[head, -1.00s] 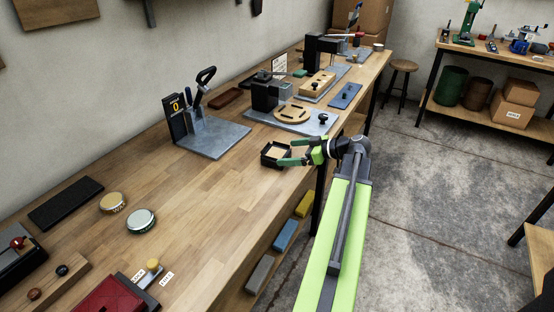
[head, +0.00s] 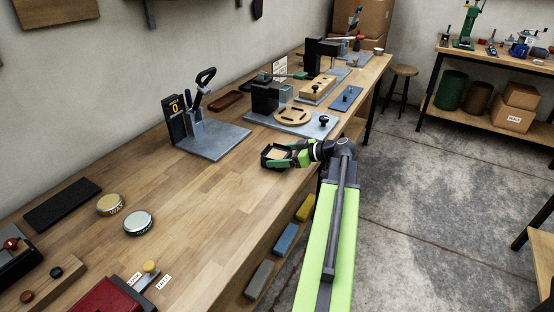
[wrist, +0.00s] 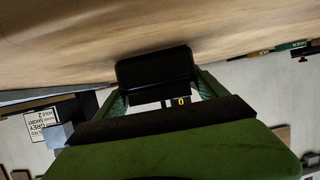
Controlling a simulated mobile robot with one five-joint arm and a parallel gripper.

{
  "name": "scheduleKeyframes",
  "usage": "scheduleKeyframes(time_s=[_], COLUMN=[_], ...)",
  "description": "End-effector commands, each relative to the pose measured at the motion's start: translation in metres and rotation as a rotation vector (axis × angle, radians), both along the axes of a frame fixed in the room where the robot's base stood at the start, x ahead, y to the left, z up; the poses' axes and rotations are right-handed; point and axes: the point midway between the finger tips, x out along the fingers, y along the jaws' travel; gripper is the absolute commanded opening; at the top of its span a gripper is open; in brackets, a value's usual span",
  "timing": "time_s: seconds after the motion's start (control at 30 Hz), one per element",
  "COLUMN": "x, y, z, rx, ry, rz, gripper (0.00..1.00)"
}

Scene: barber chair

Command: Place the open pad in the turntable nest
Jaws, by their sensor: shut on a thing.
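The open pad (head: 274,153), a small black square case with a tan inside, is near the bench's front edge in the head view. My gripper (head: 285,157) comes from the right and is shut on it. In the wrist view a black part of the pad (wrist: 155,68) shows between my green fingers. I cannot tell whether the pad touches the bench. The turntable (head: 293,116), a round tan disc with holes, sits on a grey plate beyond and slightly right of the pad. My gripper is apart from it. The nest's details are too small to tell.
A grey-based lever press (head: 212,139) stands to the left. A black block (head: 265,97) rises behind the turntable, and a black knob (head: 324,119) stands on its plate's right end. Two round tins (head: 138,222) lie front left. The bench between is clear.

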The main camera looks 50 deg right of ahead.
Motion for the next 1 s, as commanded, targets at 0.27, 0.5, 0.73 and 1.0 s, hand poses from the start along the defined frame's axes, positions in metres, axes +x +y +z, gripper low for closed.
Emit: scheduleKeyframes(time_s=[0.27, 0.5, 0.73, 1.0], x=[0.0, 0.0, 0.0, -0.049], y=[0.0, 0.0, 0.0, -0.045], z=[0.0, 0.015, 0.052, 0.087], rx=[0.001, 0.0, 0.0, 0.0], ry=[-0.001, -0.001, -0.001, -0.001], rz=[-0.001, 0.0, 0.0, -0.003], gripper=[0.23, 0.23, 0.23, 0.23])
